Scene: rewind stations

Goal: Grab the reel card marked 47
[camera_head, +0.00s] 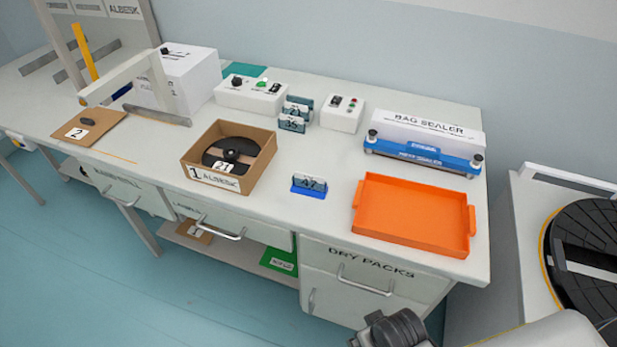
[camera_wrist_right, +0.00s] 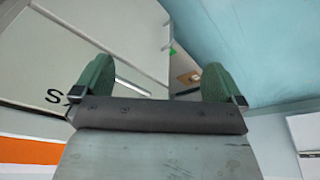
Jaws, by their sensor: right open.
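The reel card marked 47 (camera_head: 310,183) stands upright in a small blue holder (camera_head: 308,192) near the front of the table, between the cardboard box and the orange tray. My right gripper (camera_wrist_right: 155,88) is open and empty in the right wrist view, its two green fingers wide apart in front of the drawer fronts. In the head view part of my right arm (camera_head: 392,330) shows at the bottom, below the table's front edge and apart from the card. My left gripper is not in view.
An orange tray (camera_head: 412,238) sits right of the card, with a bag sealer (camera_head: 425,147) behind it. A cardboard box (camera_head: 205,178) marked 1 holds a dark reel marked 21 (camera_head: 232,155). More cards (camera_head: 292,122) stand behind. The surface around the card is clear.

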